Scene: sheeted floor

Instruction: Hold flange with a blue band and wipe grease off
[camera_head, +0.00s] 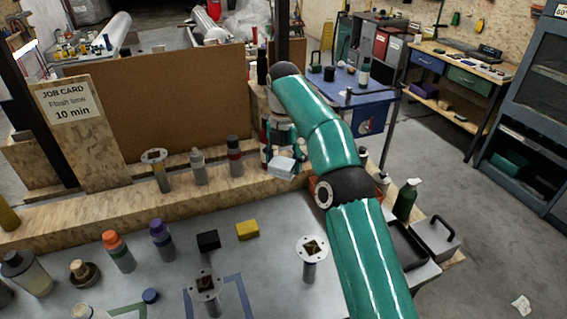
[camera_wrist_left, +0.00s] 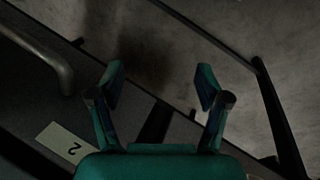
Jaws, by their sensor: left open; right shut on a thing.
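My right gripper (camera_head: 284,152) is shut on a pale folded cloth (camera_head: 283,167), above the wooden ledge at the back of the worktop. My left gripper (camera_wrist_left: 160,86) is open and empty in the left wrist view, over a dark edge and grey floor; it is not in the head view. One flange (camera_head: 206,286) stands upright at the front, by blue lines on the worktop. A second flange (camera_head: 313,252) stands to its right, near my right arm. A third flange (camera_head: 156,160) stands on the ledge. I cannot make out a blue band on any.
Orange-capped (camera_head: 118,250) and purple-capped (camera_head: 161,240) bottles stand at left. A black block (camera_head: 208,241) and yellow block (camera_head: 247,231) lie mid-worktop. Two bottles (camera_head: 198,168) stand on the ledge. A green spray bottle (camera_head: 405,200) and dark tray (camera_head: 408,243) are right of my arm.

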